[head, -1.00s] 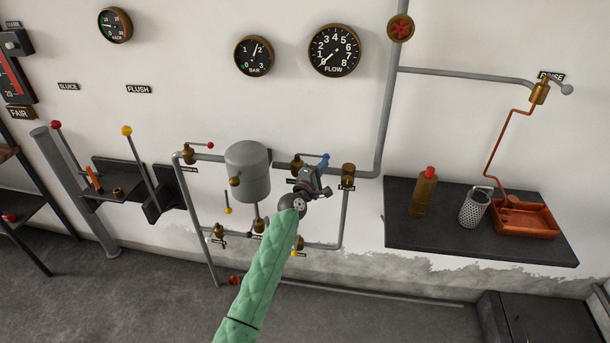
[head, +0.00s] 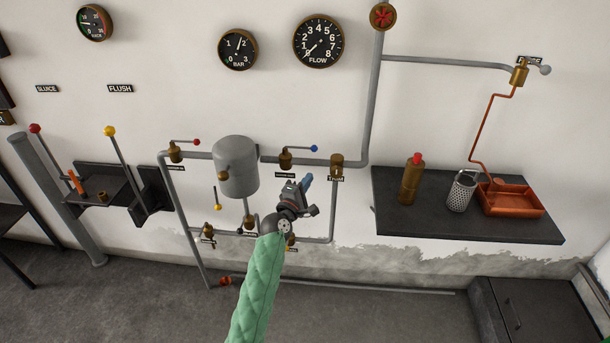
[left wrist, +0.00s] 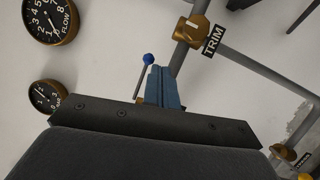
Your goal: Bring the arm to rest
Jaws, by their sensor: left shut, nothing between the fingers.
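My left arm, in a green quilted sleeve, comes up from the bottom of the head view. My left gripper (head: 306,183) is shut and empty in front of the pipework, just below the blue-knobbed lever (head: 314,148). A gap shows between the gripper and that lever in the head view. In the left wrist view the blue finger pads (left wrist: 164,88) are together, and the blue knob (left wrist: 148,59) appears beside their tips. The lever's brass valve is mostly hidden there behind the fingers. My right gripper is not in view.
The grey tank (head: 236,168) and TRIM valve (head: 337,165) flank the gripper. A dark shelf (head: 400,220) at right holds a brass bottle (head: 411,180), a perforated cup (head: 461,191) and a copper tray (head: 515,205). Yellow-knobbed (head: 110,131) and red-knobbed (head: 35,128) levers stand left.

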